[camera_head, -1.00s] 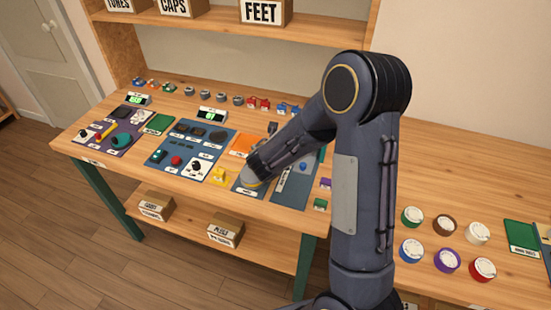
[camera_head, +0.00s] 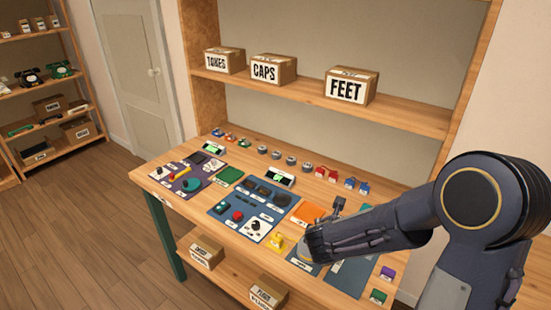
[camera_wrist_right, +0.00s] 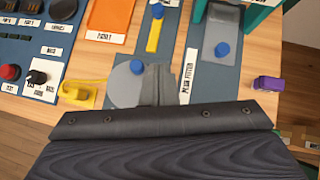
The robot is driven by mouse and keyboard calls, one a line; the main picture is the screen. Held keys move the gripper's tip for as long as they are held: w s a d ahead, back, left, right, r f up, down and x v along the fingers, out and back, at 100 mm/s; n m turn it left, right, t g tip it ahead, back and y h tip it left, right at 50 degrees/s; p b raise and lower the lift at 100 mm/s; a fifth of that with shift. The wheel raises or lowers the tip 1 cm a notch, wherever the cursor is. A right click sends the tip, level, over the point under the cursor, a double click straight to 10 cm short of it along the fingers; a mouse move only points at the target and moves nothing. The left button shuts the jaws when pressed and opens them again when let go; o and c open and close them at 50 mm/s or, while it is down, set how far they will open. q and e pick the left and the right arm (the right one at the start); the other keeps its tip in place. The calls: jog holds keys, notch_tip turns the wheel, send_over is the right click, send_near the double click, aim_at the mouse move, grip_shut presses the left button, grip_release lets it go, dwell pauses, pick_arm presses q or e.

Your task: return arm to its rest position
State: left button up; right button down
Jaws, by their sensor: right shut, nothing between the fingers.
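My right arm reaches in from the right in the head view, over the workbench (camera_head: 350,195). My right gripper (camera_head: 312,243) is low over the front right part of the bench, by a blue mat; its fingers are mostly hidden by the wrist. In the right wrist view the gripper (camera_wrist_right: 157,88) is shut and empty. Its fingertips overlap a grey round disc (camera_wrist_right: 124,84) with a blue knob on a blue-grey mat; whether they touch it I cannot tell. My left gripper is not in view.
A yellow bracket (camera_head: 276,242), an orange tray (camera_head: 307,214) and a purple block (camera_head: 387,273) lie near the gripper. Boxes marked TONES (camera_head: 224,61), CAPS (camera_head: 273,69) and FEET (camera_head: 351,87) stand on the shelf above. Open space lies between the bench and shelf.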

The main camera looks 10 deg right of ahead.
jog(key=s+d+r+m+g+y, duration=0.1)
jog(key=s+d+r+m+g, duration=0.15)
jog(key=s+m, duration=0.4)
jog(key=s+d+r+m+g, duration=0.1)
jog(key=s+r+m, duration=0.2)
jog(key=s+m, duration=0.4)
jog(key=s+a+r+m+t+y, duration=0.1)
jog(key=s+a+m+y, duration=0.3)
jog(key=m, duration=0.4)
jog(key=s+a+r+m+y, duration=0.3)
jog(key=s+a+m+y, duration=0.1)
jog(key=s+a+m, duration=0.3)
jog(key=shift+r+m+t, duration=0.25)
jog(key=shift+m+t, duration=0.1)
jog(key=shift+m, duration=0.8)
